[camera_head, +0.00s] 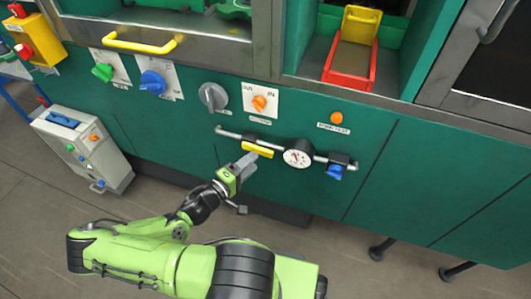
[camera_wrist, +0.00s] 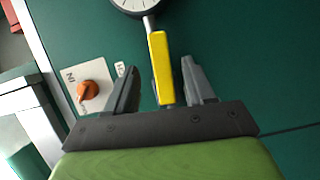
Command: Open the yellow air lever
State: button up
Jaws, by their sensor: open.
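The yellow air lever (camera_head: 257,149) is a small yellow bar on a metal pipe on the green cabinet front, left of a round gauge (camera_head: 298,158). In the wrist view the yellow lever (camera_wrist: 161,68) lies lengthwise along the pipe, its near end between my two fingers. My gripper (camera_head: 246,162) is open at the lever in the head view. In the wrist view my gripper (camera_wrist: 160,85) has a finger on each side of the lever, with a visible gap to both. I cannot tell the depth between fingers and lever.
An orange knob (camera_head: 259,103) on a white plate sits above the lever. A blue valve (camera_head: 335,171) is at the pipe's right end. A grey knob (camera_head: 212,96) and blue knob (camera_head: 152,83) are farther left. A grey box (camera_head: 82,148) stands on the floor at left.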

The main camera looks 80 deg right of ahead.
aim_at(263, 153)
jog(key=b+x, duration=0.1)
jog(key=x, duration=0.6)
jog(key=shift+d, duration=0.2)
grip_shut()
